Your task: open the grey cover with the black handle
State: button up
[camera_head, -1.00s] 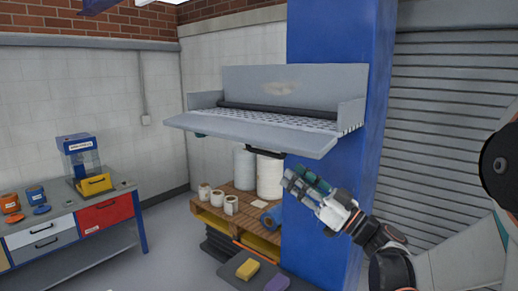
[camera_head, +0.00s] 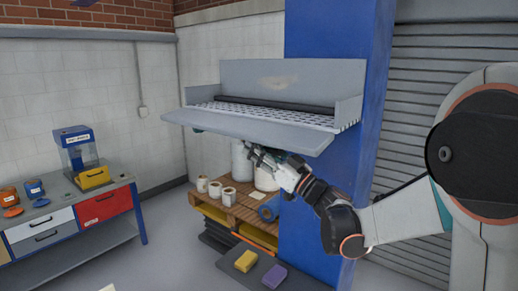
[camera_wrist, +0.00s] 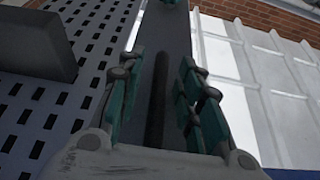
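The grey cover (camera_head: 250,127) is a wide panel on the front of a grey perforated unit against the blue column, tilted outward with its front edge low. The wrist view shows its grey surface (camera_wrist: 173,30) with the black handle (camera_wrist: 157,100), a dark bar, running lengthwise between my fingers. My gripper (camera_head: 255,152) is just below the cover's front edge, and it also shows in the wrist view (camera_wrist: 158,95). Its two teal-padded fingers are apart, one each side of the handle, with gaps visible. In the head view, my gripper hides the handle.
The blue column (camera_head: 330,220) is close to the right of my gripper. A workbench (camera_head: 60,215) with drawers stands at left. Perforated metal (camera_wrist: 60,95) fills the wrist view's left side.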

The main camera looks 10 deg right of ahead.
grip_shut()
jog(key=m+h, duration=0.1)
jog(key=m, duration=0.1)
jog(key=a+r+m+t, duration=0.1)
jog(key=m, duration=0.1)
jog(key=s+r+m+h, duration=0.1)
jog(key=m, duration=0.1)
jog(key=shift+a+t+h, duration=0.2)
jog(key=shift+t+h, duration=0.1)
